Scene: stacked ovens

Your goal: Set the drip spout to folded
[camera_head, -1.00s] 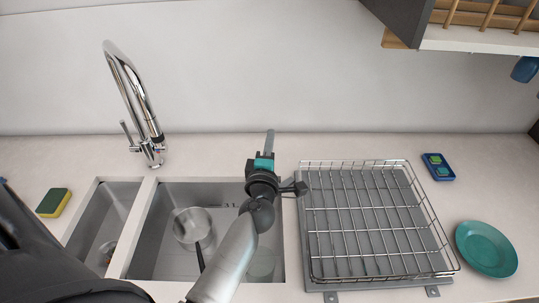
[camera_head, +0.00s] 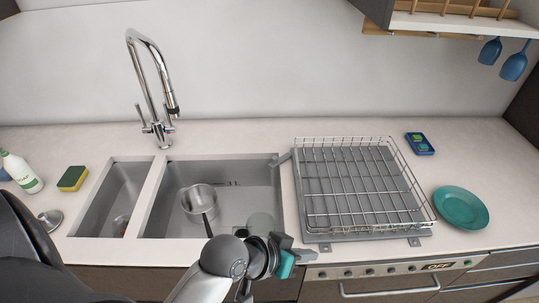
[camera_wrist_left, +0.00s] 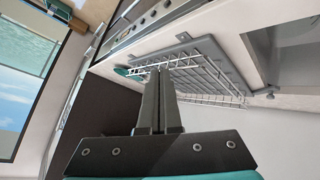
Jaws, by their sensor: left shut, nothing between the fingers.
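The drip spout (camera_head: 279,159) is a short grey piece at the back left corner of the drying rack's tray (camera_head: 325,236). It sticks out to the left, its end at the right rim of the big sink. In the left wrist view the spout (camera_wrist_left: 265,93) shows small, beyond the rack. My left gripper (camera_head: 309,256) is shut and empty at the counter's front edge, near the tray's front left corner and well forward of the spout. Its closed fingers (camera_wrist_left: 160,70) show in the left wrist view. My right gripper is not in view.
The wire rack (camera_head: 365,185) stands on the tray. The sink (camera_head: 180,215) holds a pot (camera_head: 199,198), with a tall faucet (camera_head: 150,85) behind. A teal plate (camera_head: 461,207) lies to the right. The counter behind the rack is clear.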

